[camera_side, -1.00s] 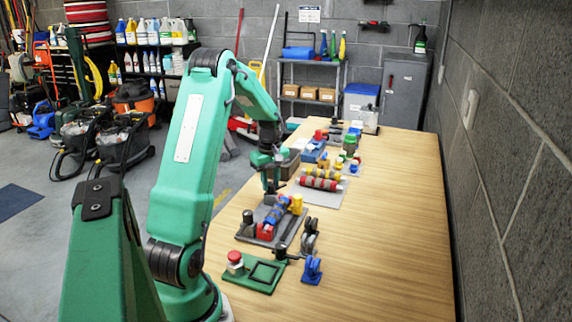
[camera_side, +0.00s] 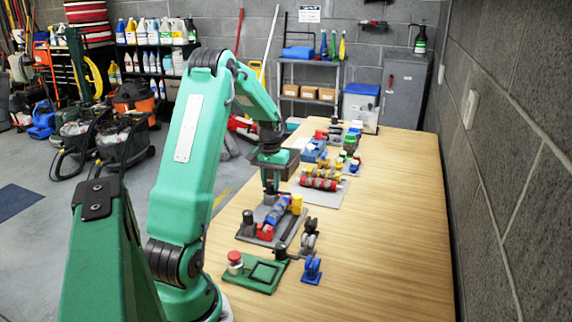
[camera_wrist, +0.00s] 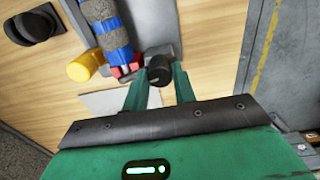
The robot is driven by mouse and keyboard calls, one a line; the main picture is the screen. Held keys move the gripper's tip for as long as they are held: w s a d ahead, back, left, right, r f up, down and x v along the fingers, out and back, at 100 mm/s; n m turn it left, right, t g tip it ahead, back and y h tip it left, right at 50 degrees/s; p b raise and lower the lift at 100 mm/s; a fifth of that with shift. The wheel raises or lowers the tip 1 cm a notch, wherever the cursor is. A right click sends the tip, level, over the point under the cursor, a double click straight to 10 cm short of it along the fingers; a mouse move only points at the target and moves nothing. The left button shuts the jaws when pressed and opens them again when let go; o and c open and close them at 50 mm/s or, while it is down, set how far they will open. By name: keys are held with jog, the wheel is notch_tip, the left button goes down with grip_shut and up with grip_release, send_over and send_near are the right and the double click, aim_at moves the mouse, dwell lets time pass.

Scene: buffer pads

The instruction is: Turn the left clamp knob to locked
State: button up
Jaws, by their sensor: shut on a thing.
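My gripper (camera_side: 270,192) points down at the far end of a grey fixture plate (camera_side: 250,236). In the wrist view its two green fingers (camera_wrist: 160,82) are shut on a black knob (camera_wrist: 160,66), one finger on either side. I take this for the left clamp knob; its markings do not show. A blue-and-grey roller (camera_side: 277,213) lies on the fixture, with a red block (camera_side: 265,231) and a yellow end piece (camera_side: 296,204). Another black knob (camera_side: 248,217) stands upright at the near left of the plate.
A green plate (camera_side: 265,278) with a red button (camera_side: 235,257) lies in front. A blue bracket (camera_side: 312,267) and dark wheels (camera_side: 309,235) stand to the right. A plate with red and yellow rollers (camera_side: 320,184) lies beyond. The table's right side is clear.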

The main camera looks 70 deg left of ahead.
aim_at(271, 183)
jog(key=shift+m, duration=1)
jog(key=o, duration=1)
jog(key=shift+r, duration=0.15)
notch_tip(271, 183, up, 7)
jog(key=shift+r, duration=0.3)
jog(key=shift+d, duration=0.1)
